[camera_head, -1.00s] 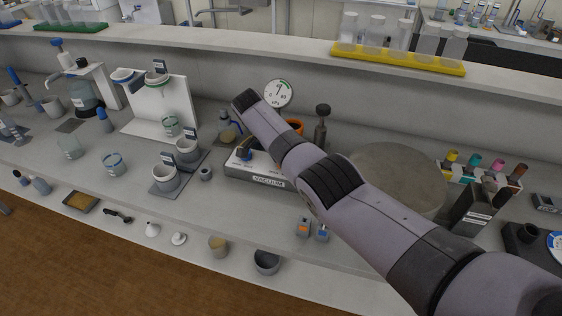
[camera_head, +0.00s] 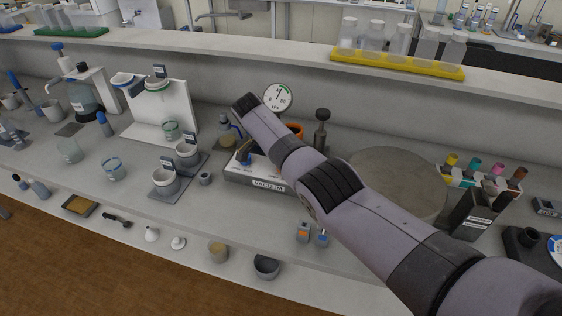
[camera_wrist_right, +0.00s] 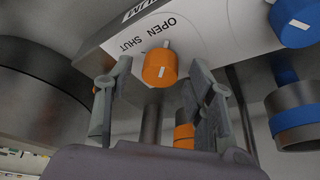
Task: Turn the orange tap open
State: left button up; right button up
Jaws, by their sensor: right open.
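The orange tap (camera_wrist_right: 158,68) shows in the right wrist view on the pale panel of the vacuum unit, beside the printed words OPEN and SHUT. A short white mark is on its face. My right gripper (camera_wrist_right: 158,88) is open, with one finger on each side of the tap; I cannot tell whether either touches it. In the head view the labelled vacuum unit (camera_head: 262,182) stands on the bench, partly behind my right arm, which hides the orange tap and my right gripper. My left gripper is not in view.
A blue tap (camera_wrist_right: 297,22) and a blue-banded cylinder (camera_wrist_right: 296,118) are right of my right gripper. An orange-banded cylinder (camera_wrist_right: 184,136) shows behind the right finger. A round gauge (camera_head: 277,97) stands behind the unit. Cups (camera_head: 165,180) stand to its left.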

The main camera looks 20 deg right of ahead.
jog(key=v, duration=1.2)
